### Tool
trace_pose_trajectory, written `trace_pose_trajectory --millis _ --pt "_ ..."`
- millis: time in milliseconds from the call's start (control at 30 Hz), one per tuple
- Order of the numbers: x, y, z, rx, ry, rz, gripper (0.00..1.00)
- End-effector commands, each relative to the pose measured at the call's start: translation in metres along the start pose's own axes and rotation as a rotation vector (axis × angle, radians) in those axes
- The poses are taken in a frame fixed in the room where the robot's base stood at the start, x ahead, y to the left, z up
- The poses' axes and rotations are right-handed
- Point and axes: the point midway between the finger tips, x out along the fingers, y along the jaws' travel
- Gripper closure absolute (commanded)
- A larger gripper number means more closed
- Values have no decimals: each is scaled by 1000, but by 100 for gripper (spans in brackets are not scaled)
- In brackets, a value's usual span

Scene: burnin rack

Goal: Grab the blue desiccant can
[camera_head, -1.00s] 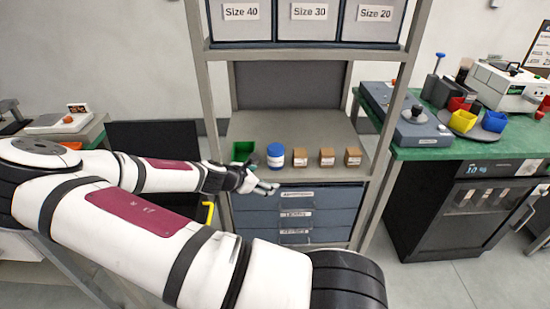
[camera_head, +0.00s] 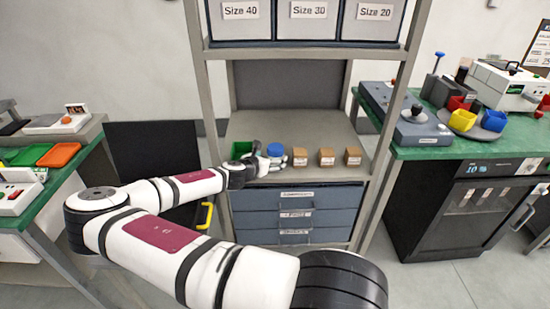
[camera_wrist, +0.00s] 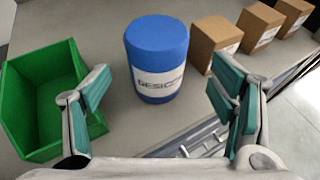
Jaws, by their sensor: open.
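The blue desiccant can (camera_wrist: 157,50) stands upright on the grey shelf, with a white label on its front. In the head view the can (camera_head: 275,150) is at the shelf's front edge, its lower part partly hidden by my gripper. My gripper (camera_head: 271,168) is in front of the can at shelf height. In the wrist view my gripper (camera_wrist: 160,100) is open, its teal-padded fingers spread to the left and right with the can ahead between them. Nothing is held.
A green bin (camera_wrist: 45,100) sits close left of the can, near the left finger. Several small brown boxes (camera_wrist: 215,42) stand in a row to the right. Blue drawers (camera_head: 292,213) lie below the shelf (camera_head: 292,126). Rack posts (camera_head: 380,150) flank the opening.

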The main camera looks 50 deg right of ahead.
Motion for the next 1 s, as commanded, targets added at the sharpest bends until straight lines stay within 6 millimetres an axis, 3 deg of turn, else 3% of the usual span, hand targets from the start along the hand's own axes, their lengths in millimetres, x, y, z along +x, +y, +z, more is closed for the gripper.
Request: trace_pose_trajectory --millis 433,733,767,1000 --pt "49 4 3 1 1 -2 22" --pt "55 4 3 1 0 -1 22" --pt "55 4 3 1 0 -1 25" --pt "54 4 3 1 0 -1 79"
